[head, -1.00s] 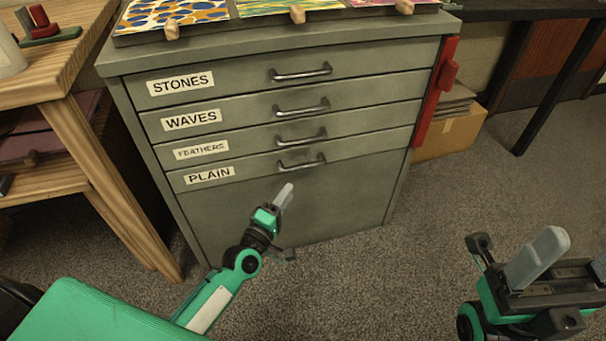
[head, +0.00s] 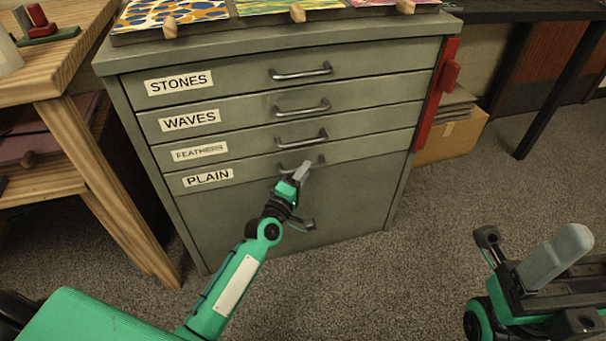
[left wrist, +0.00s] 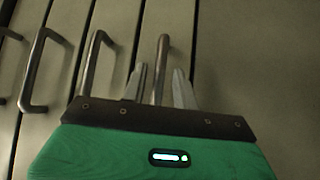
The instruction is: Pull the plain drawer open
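The plain drawer (head: 250,173) is the lowest of the grey cabinet's labelled drawers and sits flush, shut. Its bar handle (head: 284,170) is partly hidden behind my left gripper (head: 302,172) in the head view. In the left wrist view, this handle (left wrist: 161,62) stands between the two fingertips of my left gripper (left wrist: 159,85), with a gap on both sides. That gripper is open around the handle. My right gripper (head: 556,257) is at the lower right, far from the cabinet.
The stones (head: 230,82), waves (head: 245,115) and feathers (head: 250,146) drawers above are shut, with similar handles. A wooden table (head: 85,150) stands left of the cabinet. A cardboard box (head: 455,138) is on the right. Carpet (head: 400,285) in front is clear.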

